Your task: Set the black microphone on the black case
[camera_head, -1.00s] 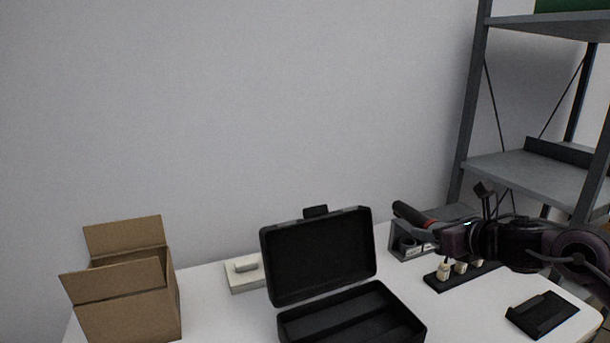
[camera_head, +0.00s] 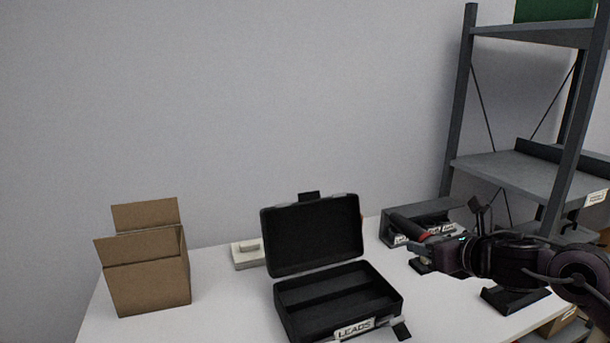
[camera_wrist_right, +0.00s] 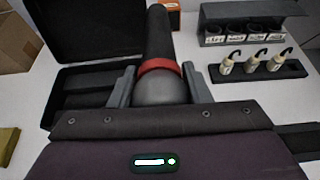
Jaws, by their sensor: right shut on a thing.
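The black microphone has a black handle (camera_head: 405,225), a red ring and a grey round head; it also shows in the right wrist view (camera_wrist_right: 159,38). My right gripper (camera_head: 437,250) is shut on it near the red ring and head, with one finger on each side in the right wrist view (camera_wrist_right: 160,92). The handle points away from the gripper. The black case (camera_head: 290,325) stands open on the table, its lid (camera_head: 312,235) raised at the back and a LEADS label at its front. The microphone is to the right of the case in the head view. My left gripper is out of view.
A cardboard box (camera_head: 148,288) stands at the left of the white table (camera_head: 225,310). A grey rack (camera_head: 425,215), a strip of pale plugs (camera_wrist_right: 255,72) and a black stand (camera_head: 515,300) are at the right. A grey shelf unit (camera_head: 500,172) rises behind them.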

